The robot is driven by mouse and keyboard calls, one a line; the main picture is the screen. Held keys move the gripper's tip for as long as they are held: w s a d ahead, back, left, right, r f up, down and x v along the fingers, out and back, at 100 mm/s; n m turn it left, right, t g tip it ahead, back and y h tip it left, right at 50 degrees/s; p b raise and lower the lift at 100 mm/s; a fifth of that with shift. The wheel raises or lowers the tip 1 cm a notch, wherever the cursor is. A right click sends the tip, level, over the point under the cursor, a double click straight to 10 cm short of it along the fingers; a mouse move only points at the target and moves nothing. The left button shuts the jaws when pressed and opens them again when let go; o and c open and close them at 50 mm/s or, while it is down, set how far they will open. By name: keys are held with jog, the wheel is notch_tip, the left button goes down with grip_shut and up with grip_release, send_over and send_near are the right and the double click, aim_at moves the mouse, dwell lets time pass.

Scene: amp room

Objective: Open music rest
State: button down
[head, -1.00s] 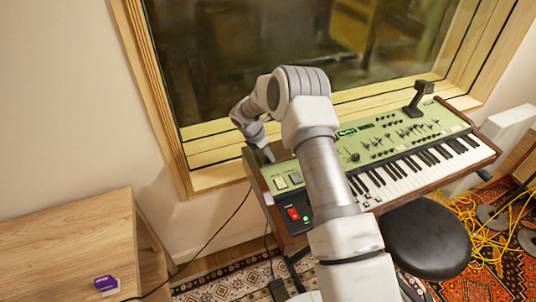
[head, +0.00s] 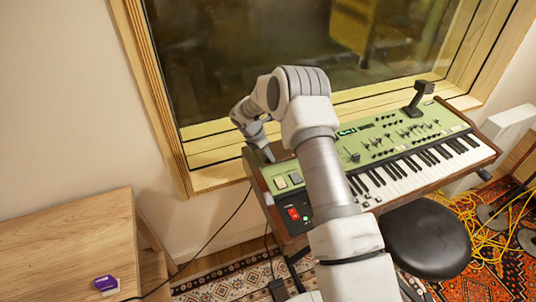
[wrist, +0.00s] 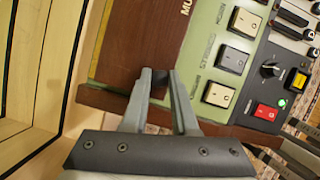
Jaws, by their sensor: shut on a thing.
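The green keyboard instrument (head: 375,150) stands below the window, with its keys facing right and front. A brown wooden panel (wrist: 140,40), which looks like the folded music rest, lies flat along its back edge; it also shows in the head view (head: 281,151), partly behind my arm. My gripper (wrist: 158,78) is at the left end of this panel, shut on a small dark piece at its edge. In the head view my gripper (head: 268,156) is small and partly hidden by the wrist, at the back left corner of the instrument.
Cream switches (wrist: 232,60) and a red switch (wrist: 266,112) sit close to the fingers. The wooden window frame (head: 200,165) is just behind. A black stool (head: 428,238) stands in front, and a wooden cabinet (head: 70,240) at the left. A cable hangs between cabinet and instrument.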

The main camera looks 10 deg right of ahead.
jog(key=shift+w+a+r, duration=0.1)
jog(key=shift+w+r, duration=0.1)
jog(key=shift+r, duration=0.15)
